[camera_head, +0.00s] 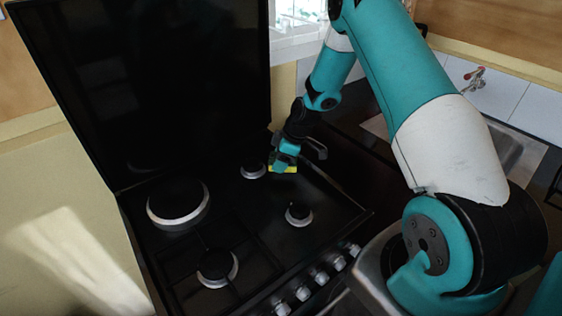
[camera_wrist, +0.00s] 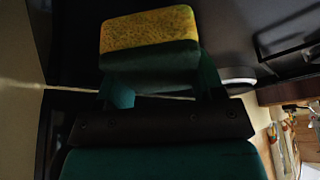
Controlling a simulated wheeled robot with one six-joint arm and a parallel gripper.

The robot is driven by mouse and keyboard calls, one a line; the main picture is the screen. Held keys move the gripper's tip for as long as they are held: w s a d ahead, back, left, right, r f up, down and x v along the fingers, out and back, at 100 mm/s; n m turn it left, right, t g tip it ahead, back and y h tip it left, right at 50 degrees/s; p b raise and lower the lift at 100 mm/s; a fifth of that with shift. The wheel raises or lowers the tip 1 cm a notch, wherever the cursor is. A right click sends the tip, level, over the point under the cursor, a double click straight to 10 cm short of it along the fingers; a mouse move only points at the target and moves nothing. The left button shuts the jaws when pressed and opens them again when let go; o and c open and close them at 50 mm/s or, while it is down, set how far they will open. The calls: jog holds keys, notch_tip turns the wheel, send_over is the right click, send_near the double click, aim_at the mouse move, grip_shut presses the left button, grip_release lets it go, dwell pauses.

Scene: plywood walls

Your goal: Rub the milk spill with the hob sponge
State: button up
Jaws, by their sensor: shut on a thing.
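A yellow sponge with a dark green side (camera_wrist: 150,35) is between the fingers of my gripper (camera_wrist: 155,85) in the wrist view. My gripper is shut on it. In the head view, the sponge shows as a thin yellow strip (camera_head: 284,169) under my gripper (camera_head: 283,160), over the back right part of the black hob (camera_head: 250,225). I cannot tell whether the sponge touches the hob. I cannot make out a milk spill in either view.
Several burners stand on the hob, including a large one (camera_head: 178,203) at the left. A black raised lid (camera_head: 150,85) stands behind the hob. Knobs (camera_head: 320,277) line the front edge. A sink (camera_head: 510,150) and a red-handled tap (camera_head: 476,78) are at the right.

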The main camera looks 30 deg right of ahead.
jog(key=shift+a+r+p, duration=0.1)
jog(key=shift+r+p, duration=0.7)
jog(key=shift+r, duration=0.85)
